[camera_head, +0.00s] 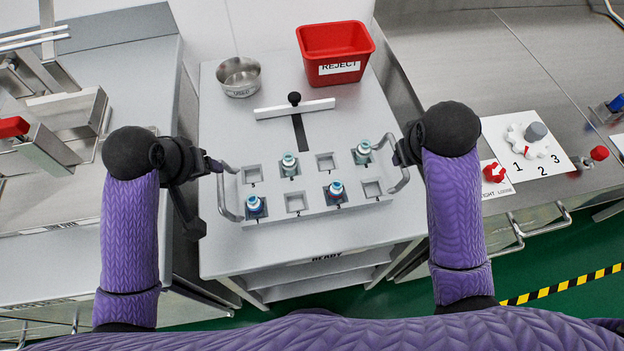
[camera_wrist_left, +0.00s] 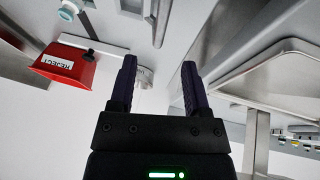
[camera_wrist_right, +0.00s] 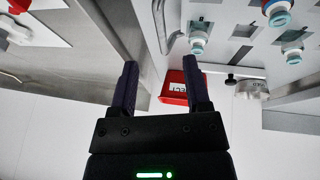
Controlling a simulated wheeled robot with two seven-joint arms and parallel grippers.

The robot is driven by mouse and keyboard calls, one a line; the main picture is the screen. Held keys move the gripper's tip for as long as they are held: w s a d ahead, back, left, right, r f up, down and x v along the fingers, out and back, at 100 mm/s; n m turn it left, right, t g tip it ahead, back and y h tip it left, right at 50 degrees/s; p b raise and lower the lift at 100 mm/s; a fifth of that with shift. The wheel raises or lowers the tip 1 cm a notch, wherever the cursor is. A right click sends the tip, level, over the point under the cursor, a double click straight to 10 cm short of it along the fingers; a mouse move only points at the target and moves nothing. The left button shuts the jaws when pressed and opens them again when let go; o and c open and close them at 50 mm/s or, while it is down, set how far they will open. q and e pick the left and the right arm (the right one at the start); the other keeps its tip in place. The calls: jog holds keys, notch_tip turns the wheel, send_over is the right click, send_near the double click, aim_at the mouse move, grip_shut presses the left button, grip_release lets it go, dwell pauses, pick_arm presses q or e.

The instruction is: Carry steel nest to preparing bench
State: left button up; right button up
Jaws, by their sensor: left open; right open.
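The steel nest (camera_head: 312,203) is a grey tray with square pockets, lying flat on the middle bench (camera_head: 225,262). Several vials with pale blue-green caps stand in some pockets; others are empty. It has a bent bar handle at each end. My left gripper (camera_head: 214,166) is open by the left handle (camera_head: 224,199); my right gripper (camera_head: 404,153) is open by the right handle (camera_head: 401,178). In the wrist views, nothing sits between the fingers of the left (camera_wrist_left: 157,68) or the right (camera_wrist_right: 159,68). The handles show beyond the fingertips, apparently apart from them.
A red REJECT bin (camera_head: 335,52), a steel cup (camera_head: 239,77) and a T-shaped bar with a black knob (camera_head: 294,99) are at the back of this bench. Steel counters stand left (camera_head: 110,110) and right (camera_head: 450,60); the right one carries a numbered dial plate (camera_head: 529,144) and red knobs.

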aim_at(219, 176)
pick_arm(q)
jog(key=x, duration=1)
pick_arm(e)
jog(key=x, duration=1)
jog(key=shift+s, duration=0.1)
pick_arm(q)
jog(key=shift+s, duration=0.1)
grip_shut()
pick_arm(e)
grip_shut()
pick_arm(q)
jog(key=shift+r, duration=0.1)
